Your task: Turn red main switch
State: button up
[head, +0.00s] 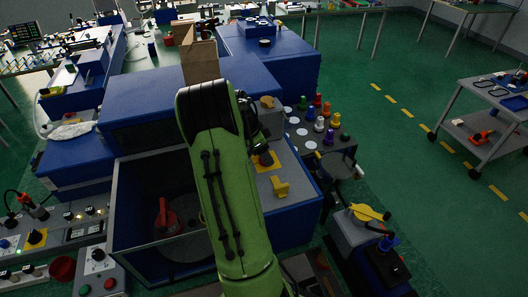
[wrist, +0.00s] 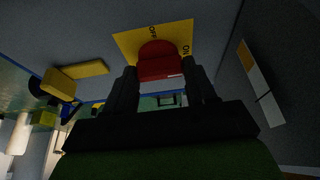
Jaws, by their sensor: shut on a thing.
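The red main switch (wrist: 160,62) sits on a yellow plate (wrist: 127,43) marked OFF and ON in the wrist view. OFF reads at the top of the plate and ON at its right. My gripper (wrist: 161,84) has one dark finger on each side of the red knob and is shut on it. In the head view the yellow plate (head: 273,165) shows on the grey top of the blue press, right of my green arm. My gripper there is dark and partly hidden by the arm, and the red knob cannot be made out.
A yellow handle (wrist: 76,74) stands left of the switch in the wrist view; it also shows in the head view (head: 280,187). Several coloured knobs (head: 319,113) stand on a dark panel to the right. A grey cart (head: 482,117) is at far right, with open green floor between.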

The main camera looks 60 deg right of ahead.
jog(key=shift+n+b, duration=0.3)
jog(key=shift+b, duration=0.05)
jog(key=n+t+b, duration=0.1)
jog(key=n+b, duration=0.1)
jog(key=n, duration=0.1)
jog(key=shift+s+f+h+b, duration=0.1)
jog(key=shift+f+h+b, duration=0.05)
jog(key=shift+h+b, duration=0.25)
jog(key=n+t+b, duration=0.1)
jog(key=n, duration=0.1)
jog(key=n+t+b, duration=0.1)
jog(key=n+b, duration=0.1)
jog(key=n, duration=0.1)
jog(key=shift+s+h+b, duration=0.15)
jog(key=shift+h+b, duration=0.15)
jog(key=n+t+b, duration=0.1)
jog(key=n+t, duration=0.1)
jog(key=n, duration=0.2)
jog(key=shift+s+n, duration=0.15)
jog(key=shift+n, duration=0.25)
jog(key=shift+r+n+t+y+b, duration=0.2)
jog(key=shift+n+t+y, duration=0.15)
jog(key=shift+n, duration=0.75)
jog(key=shift+r+n+t+y+b, duration=0.15)
jog(key=shift+n+t+y, duration=0.15)
jog(key=shift+n, duration=0.8)
jog(key=shift+f, duration=0.1)
jog(key=o, duration=1)
jog(key=shift+o, duration=0.2)
